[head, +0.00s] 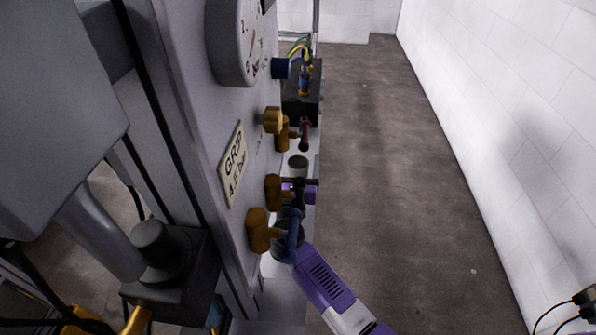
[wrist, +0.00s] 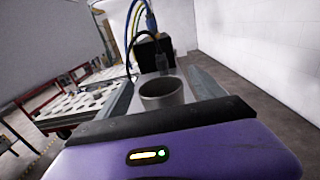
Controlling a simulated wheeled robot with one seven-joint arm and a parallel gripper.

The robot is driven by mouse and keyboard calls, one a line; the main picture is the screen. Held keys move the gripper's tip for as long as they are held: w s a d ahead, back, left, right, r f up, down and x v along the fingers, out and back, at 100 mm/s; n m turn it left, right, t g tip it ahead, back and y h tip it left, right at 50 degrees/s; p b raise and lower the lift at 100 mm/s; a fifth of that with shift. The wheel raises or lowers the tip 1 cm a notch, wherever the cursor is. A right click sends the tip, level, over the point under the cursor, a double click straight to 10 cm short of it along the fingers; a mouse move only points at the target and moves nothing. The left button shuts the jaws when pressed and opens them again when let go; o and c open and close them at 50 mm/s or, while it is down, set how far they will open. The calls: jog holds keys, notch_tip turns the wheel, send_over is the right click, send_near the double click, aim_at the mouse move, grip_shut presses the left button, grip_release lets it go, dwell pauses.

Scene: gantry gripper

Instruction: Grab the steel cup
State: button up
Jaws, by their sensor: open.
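The steel cup (wrist: 161,97) is a grey, open-topped cup standing upright in the middle of the wrist view, just beyond the black front edge of my purple gripper (wrist: 158,125). In the head view the cup (head: 298,162) shows small beside the grey panel, just past my gripper (head: 299,185). My gripper is open and holds nothing. Its fingers are hard to make out, and the lower part of the cup is partly hidden by the gripper in both views. I cannot tell whether they touch.
A grey panel with a gauge (head: 238,40), a GRIP label (head: 233,163) and brass fittings (head: 258,231) stands close on the left of my arm. A black block (wrist: 153,53) with cables is behind the cup. Open floor (head: 400,170) lies to the right, up to a white wall.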

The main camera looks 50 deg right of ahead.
jog(key=c, duration=1.4)
jog(key=shift+c, duration=0.5)
jog(key=shift+r, duration=0.15)
